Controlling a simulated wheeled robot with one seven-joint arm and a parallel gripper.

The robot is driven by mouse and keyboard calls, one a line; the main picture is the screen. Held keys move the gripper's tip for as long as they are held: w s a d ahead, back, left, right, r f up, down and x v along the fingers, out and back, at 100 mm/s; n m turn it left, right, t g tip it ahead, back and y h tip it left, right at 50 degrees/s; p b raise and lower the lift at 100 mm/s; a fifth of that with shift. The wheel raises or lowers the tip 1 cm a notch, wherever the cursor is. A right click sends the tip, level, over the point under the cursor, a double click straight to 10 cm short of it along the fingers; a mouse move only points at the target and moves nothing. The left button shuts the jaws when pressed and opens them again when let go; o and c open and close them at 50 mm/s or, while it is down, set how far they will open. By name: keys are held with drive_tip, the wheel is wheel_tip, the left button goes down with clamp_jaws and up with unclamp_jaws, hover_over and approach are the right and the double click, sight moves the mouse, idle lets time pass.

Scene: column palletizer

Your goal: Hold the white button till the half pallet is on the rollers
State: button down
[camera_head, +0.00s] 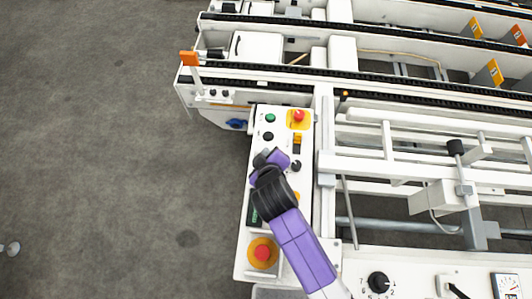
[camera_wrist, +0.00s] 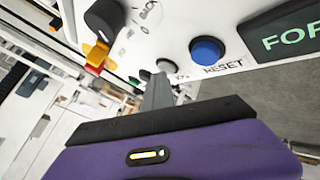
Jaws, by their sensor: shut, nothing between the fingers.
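The white button (camera_wrist: 166,65) shows in the wrist view as a pale round button between a dark button and the blue RESET button. My gripper (camera_wrist: 157,80) is shut and empty, its grey fingertips at the lower edge of the white button. I cannot tell whether they touch or press it. In the head view my gripper (camera_head: 268,158) is over the control panel (camera_head: 242,258), and my arm hides the white button there. I cannot make out a half pallet or rollers in either view.
Near my fingers are the blue RESET button (camera_wrist: 207,50), a black knob (camera_wrist: 104,20) and an orange switch (camera_wrist: 97,56). Red emergency buttons sit at the panel's far end (camera_head: 299,115) and near end (camera_head: 262,253).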

idle(0.6)
drive_tip(key=shift+r+p, duration=0.85)
drive_tip(key=shift+p, duration=0.05)
drive_tip(key=shift+r, duration=0.15)
wheel_tip(320, 180, up, 5)
drive_tip(key=p, duration=0.4)
drive_tip(key=shift+p, duration=0.4)
